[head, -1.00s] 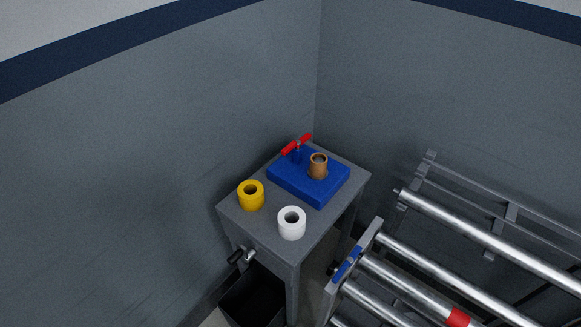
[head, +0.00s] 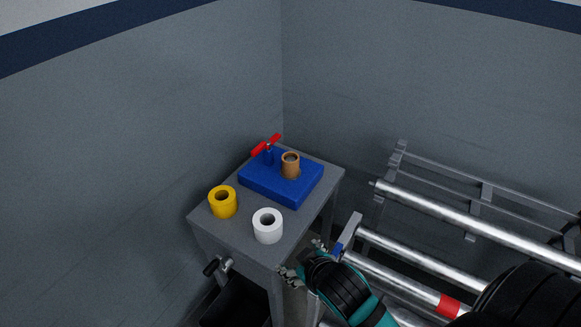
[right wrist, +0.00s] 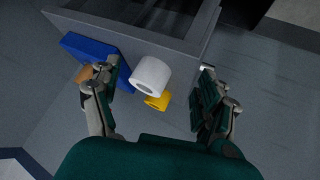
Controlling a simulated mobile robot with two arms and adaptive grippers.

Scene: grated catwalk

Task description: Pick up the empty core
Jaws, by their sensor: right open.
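The empty core is a brown cardboard tube (head: 290,165) standing upright on a blue block (head: 262,188) on the small grey table (head: 228,238). A red handle (head: 266,146) sits at the block's back left. My right gripper (head: 304,262) is open and empty at the table's right front edge, apart from the core. In the right wrist view, the white roll (right wrist: 152,75) and yellow roll (right wrist: 158,101) show between the open fingers of my right gripper (right wrist: 158,85). The core (right wrist: 86,74) is partly hidden there behind the left finger. My left gripper is not in view.
The white roll (head: 267,225) and yellow roll (head: 222,201) stand on the table's front part. A dark bin (head: 236,305) is below. A rack with metal rollers (head: 470,229) stands to the right. Grey walls meet behind the table.

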